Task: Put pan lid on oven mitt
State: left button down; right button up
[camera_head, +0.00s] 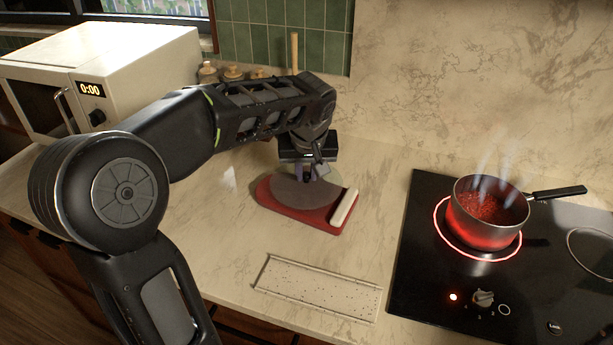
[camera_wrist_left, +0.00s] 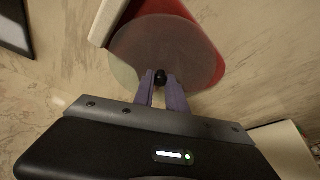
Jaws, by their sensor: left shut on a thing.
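The pan lid (camera_head: 292,188) is a round, greyish, see-through disc with a small dark knob (camera_wrist_left: 160,78). It lies over the red oven mitt (camera_head: 305,214), which has a white cuff (camera_head: 344,206) on its right in the head view. The mitt's red edges show past the lid, also in the left wrist view (camera_wrist_left: 212,62). My left gripper (camera_head: 318,172) is above the lid, its fingers shut on the knob. I cannot tell whether the lid rests on the mitt or hovers just over it. My right gripper is not in view.
A pan (camera_head: 488,212) of steaming red food stands on a glowing burner of the black stove (camera_head: 425,270) at the right. A speckled tray (camera_head: 318,288) lies at the counter's front. A white microwave (camera_head: 140,60) and several jars (camera_head: 232,72) stand at the back left.

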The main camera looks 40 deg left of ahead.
pick_arm(q)
jog(key=shift+f, duration=0.8)
jog(key=shift+f, duration=0.2)
jog(key=c, duration=1.3)
grip_release()
jog(key=shift+c, duration=0.2)
jog(key=shift+r, duration=0.1)
jog(key=shift+r, duration=0.2)
jog(key=v, duration=1.1)
jog(key=shift+r, duration=0.4)
jog(key=shift+d, duration=0.1)
